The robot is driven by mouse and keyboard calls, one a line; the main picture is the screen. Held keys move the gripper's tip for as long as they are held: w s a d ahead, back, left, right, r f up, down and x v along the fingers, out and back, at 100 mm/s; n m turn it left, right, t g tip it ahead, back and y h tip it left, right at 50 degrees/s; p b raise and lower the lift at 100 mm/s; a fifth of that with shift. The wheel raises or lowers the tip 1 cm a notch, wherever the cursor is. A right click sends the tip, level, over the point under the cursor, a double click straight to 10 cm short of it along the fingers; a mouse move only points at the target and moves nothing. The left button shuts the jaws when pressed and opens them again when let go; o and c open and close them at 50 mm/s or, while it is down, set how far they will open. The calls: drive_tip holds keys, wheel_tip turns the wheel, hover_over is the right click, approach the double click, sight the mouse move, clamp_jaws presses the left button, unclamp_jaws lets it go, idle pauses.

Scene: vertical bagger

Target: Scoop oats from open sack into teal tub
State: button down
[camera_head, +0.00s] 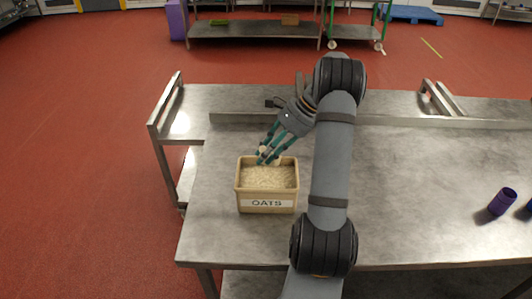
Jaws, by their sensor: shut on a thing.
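An open tan container labelled OATS (267,204), boxy in shape, stands near the left end of the metal table. Pale oats (268,178) fill it close to the rim. My gripper (266,158) reaches down from the upper right to the container's back rim. Its teal fingers are shut on a small pale object (263,150), perhaps a scoop, mostly hidden by the fingers. I cannot tell whether it touches the oats. No teal tub can be made out.
The metal table (430,190) is largely bare right of my arm. A purple cup (502,201) stands at the far right, with a blue object (530,206) cut off by the picture's edge. A raised metal ledge (400,122) runs along the back.

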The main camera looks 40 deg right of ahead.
wheel_tip(320, 180, down, 8)
drive_tip(key=b, duration=0.6)
drive_tip(key=shift+f, duration=0.2)
wheel_tip(320, 180, up, 10)
drive_tip(key=p, duration=0.8)
drive_tip(key=shift+r, duration=0.1)
drive_tip(key=shift+f+b, duration=0.2)
drive_tip(key=shift+b, duration=0.15)
drive_tip(key=shift+f+h+b, duration=0.25)
drive_tip(key=shift+h+b, duration=0.05)
drive_tip(key=shift+b, duration=0.65)
drive_tip(key=h+b, duration=0.1)
drive_tip(key=b, duration=0.4)
drive_tip(key=a+n+t+h+b, duration=0.1)
drive_tip(key=h+b, duration=0.1)
drive_tip(key=b, duration=0.3)
drive_tip(key=f+t+h+b, duration=0.1)
drive_tip(key=h+b, duration=0.1)
drive_tip(key=b, duration=0.3)
drive_tip(key=shift+s+a+n, duration=0.2)
drive_tip(key=shift+s+n, duration=0.1)
